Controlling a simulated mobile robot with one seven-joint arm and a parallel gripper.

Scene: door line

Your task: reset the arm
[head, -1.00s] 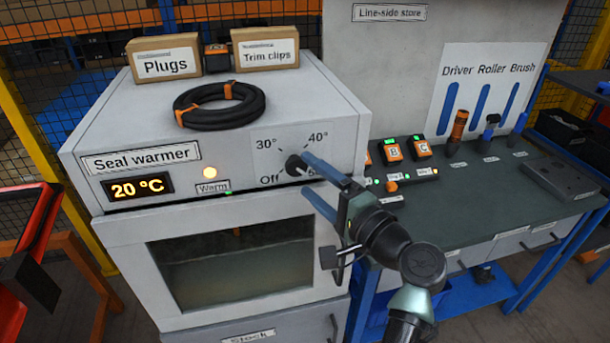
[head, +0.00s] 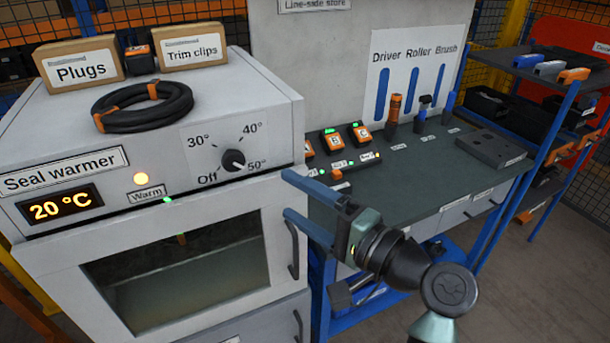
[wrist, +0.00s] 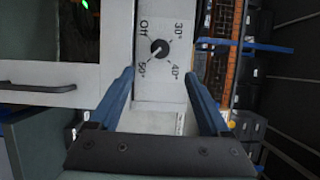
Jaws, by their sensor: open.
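My gripper (head: 286,194) is open and empty, with its two blue fingers apart. It is in front of the seal warmer's right edge, right of and below the black dial knob (head: 233,160). The knob's pointer appears turned toward 50°. In the wrist view the knob (wrist: 159,48) shows beyond and between the open fingertips (wrist: 160,73), with nothing held. The seal warmer (head: 240,110) reads 20 °C on its display (head: 60,206), and its amber lamp (head: 141,178) is lit. The warmer's door (head: 50,262) looks shut.
A black hose coil (head: 110,125), a Plugs box (head: 78,70) and a Trim clips box (head: 178,54) sit on the warmer. A green-topped bench (head: 400,180) with tools and orange-topped units stands to the right. A blue shelf rack (head: 560,110) is beyond it.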

